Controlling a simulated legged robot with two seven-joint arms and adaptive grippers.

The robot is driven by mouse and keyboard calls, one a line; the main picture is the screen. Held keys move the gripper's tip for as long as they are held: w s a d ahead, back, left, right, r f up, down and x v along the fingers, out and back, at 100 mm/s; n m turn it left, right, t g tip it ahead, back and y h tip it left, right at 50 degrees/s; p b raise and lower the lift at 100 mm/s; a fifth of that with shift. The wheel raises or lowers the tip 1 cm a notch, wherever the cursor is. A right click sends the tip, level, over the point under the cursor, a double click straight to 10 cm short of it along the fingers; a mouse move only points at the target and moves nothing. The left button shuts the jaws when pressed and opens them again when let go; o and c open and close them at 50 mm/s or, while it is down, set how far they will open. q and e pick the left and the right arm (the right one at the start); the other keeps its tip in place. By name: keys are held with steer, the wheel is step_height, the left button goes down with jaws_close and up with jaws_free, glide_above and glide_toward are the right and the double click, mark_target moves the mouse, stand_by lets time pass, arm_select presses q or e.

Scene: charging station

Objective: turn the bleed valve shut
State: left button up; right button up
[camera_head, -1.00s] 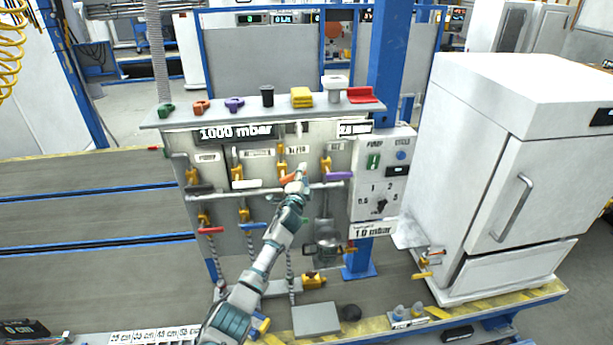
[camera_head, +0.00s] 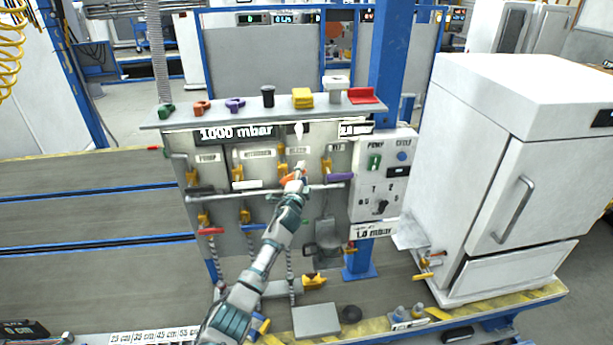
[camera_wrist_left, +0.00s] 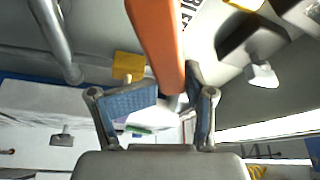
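The valve panel (camera_head: 282,220) stands in the middle of the head view, with yellow-bodied valves in two rows. My left gripper (camera_head: 296,178) is at the upper-row valve with the orange handle, third from the left. The small label above it is too blurred to read surely. In the wrist view the orange handle (camera_wrist_left: 158,40) runs down between the fingertips of my left gripper (camera_wrist_left: 173,88). Both fingertips appear to touch its sides near its lower end. My fingers partly hide the handle in the head view. My right gripper is not in view.
A purple handle (camera_head: 340,177) is close to the right of my gripper. A horizontal pipe (camera_head: 262,192) crosses the panel just below. Loose coloured handles lie on the shelf (camera_head: 180,121) above. A white cabinet (camera_head: 470,160) stands at the right.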

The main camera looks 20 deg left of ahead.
arm_select(q)
steer(key=shift+a+f, duration=0.15)
steer(key=shift+f, duration=0.15)
steer(key=shift+a+r, duration=0.1)
steer(key=shift+a, duration=0.05)
steer(key=shift+s+p, duration=0.4)
steer(key=shift+p, duration=0.05)
steer(key=s+d+f+p, duration=0.2)
steer(key=s+p, duration=0.5)
steer(key=s, duration=1.2)
steer(key=shift+f, duration=0.7)
steer(key=shift+d, duration=0.1)
